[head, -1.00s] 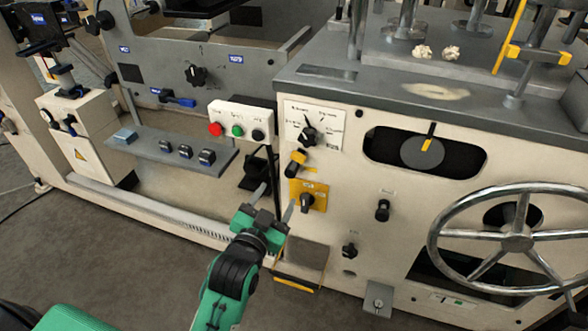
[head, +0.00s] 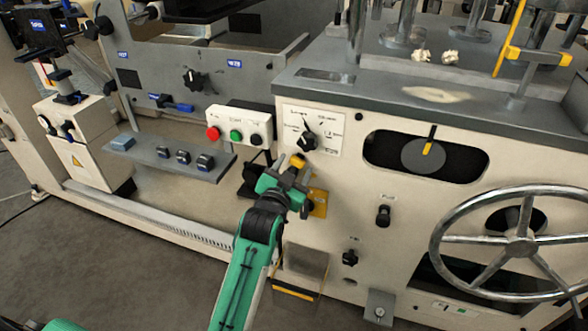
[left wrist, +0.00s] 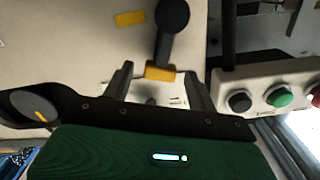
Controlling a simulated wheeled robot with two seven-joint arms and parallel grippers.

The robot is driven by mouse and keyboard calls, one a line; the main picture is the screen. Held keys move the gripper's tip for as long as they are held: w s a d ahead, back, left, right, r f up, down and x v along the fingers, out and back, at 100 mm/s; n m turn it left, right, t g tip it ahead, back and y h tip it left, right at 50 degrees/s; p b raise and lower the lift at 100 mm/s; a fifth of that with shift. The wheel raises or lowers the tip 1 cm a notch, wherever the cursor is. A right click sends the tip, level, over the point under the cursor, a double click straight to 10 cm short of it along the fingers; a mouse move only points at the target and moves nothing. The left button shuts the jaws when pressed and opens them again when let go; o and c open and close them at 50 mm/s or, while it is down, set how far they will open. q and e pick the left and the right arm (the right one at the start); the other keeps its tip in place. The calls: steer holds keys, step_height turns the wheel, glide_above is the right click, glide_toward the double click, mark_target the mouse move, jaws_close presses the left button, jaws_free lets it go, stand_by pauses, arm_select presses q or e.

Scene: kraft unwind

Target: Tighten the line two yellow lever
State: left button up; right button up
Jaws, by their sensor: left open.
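The lever (head: 298,160) with a yellow end and a dark body is on the cream front panel, just below the selector dial. My left gripper (head: 297,187) is in front of the panel at the lever and hides its lower part in the head view. In the left wrist view, the lever's yellow end (left wrist: 160,73) is between the two open fingers, with its black arm running up to a round black hub. I cannot tell whether a finger touches it. The line label cannot be read. My right gripper is not in view.
A yellow-plated rotary switch (head: 318,203) is partly hidden behind my left gripper. A button box (head: 240,125) is to the upper left, the selector dial (head: 308,141) above. A large handwheel (head: 520,245) stands at right.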

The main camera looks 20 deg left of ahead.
arm_select(q)
steer(key=shift+w, duration=0.25)
jaws_close()
